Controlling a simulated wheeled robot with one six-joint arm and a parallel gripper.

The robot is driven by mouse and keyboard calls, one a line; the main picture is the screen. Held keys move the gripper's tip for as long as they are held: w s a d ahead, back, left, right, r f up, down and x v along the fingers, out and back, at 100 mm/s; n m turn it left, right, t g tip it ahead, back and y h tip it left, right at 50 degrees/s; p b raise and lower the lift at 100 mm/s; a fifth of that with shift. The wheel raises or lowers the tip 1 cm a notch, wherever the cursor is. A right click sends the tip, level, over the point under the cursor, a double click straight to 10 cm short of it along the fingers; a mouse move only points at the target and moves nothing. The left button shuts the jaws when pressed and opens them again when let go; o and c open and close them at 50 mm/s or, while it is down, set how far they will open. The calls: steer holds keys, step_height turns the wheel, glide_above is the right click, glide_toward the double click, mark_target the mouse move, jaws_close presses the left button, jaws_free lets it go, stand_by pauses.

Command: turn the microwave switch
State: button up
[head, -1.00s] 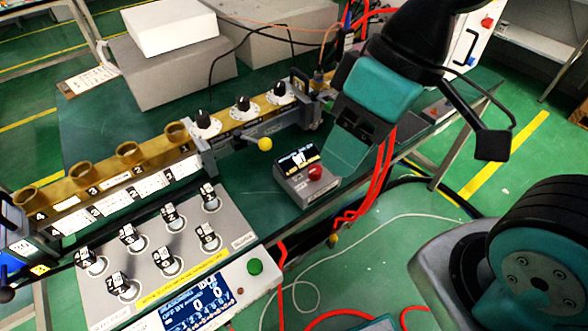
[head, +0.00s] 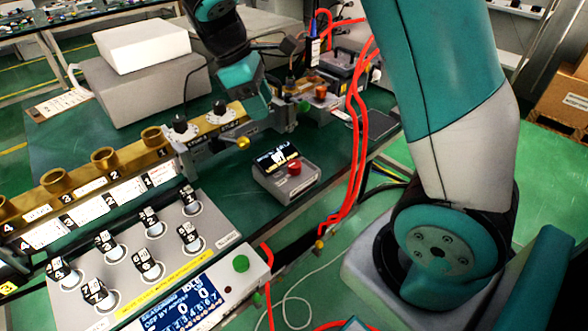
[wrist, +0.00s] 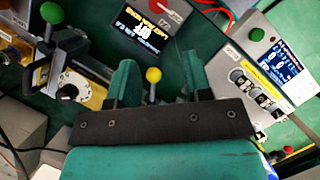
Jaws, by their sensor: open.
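My gripper (head: 262,92) is open and empty, over the far end of the brass waveguide (head: 130,155). In the wrist view its two teal fingers (wrist: 156,85) are spread, with a yellow ball (wrist: 153,75) showing between them; I cannot tell if they touch it. The yellow ball also shows in the head view (head: 243,143), on the waveguide's near side. A grey box (head: 285,180) with a lit display and a red knob (head: 295,168) stands closer to me. It is at the top of the wrist view, its red knob (wrist: 175,10) apart from the fingers. Which part is the microwave switch is unclear.
Black dial knobs (head: 180,123) stand on the waveguide. A panel with several numbered switches (head: 150,250) and a control box (head: 190,305) with a green button lie at front left. Grey and white boxes (head: 142,45) stand behind. Red hoses (head: 355,125) run at right.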

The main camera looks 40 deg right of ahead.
mark_target(295, 163)
steer(key=b+x, duration=0.1)
steer(key=x, duration=0.7)
steer(key=b+x, duration=0.1)
steer(key=x, duration=0.8)
steer(key=shift+d+f, duration=0.2)
steer(key=shift+d, duration=0.1)
steer(key=c, duration=0.7)
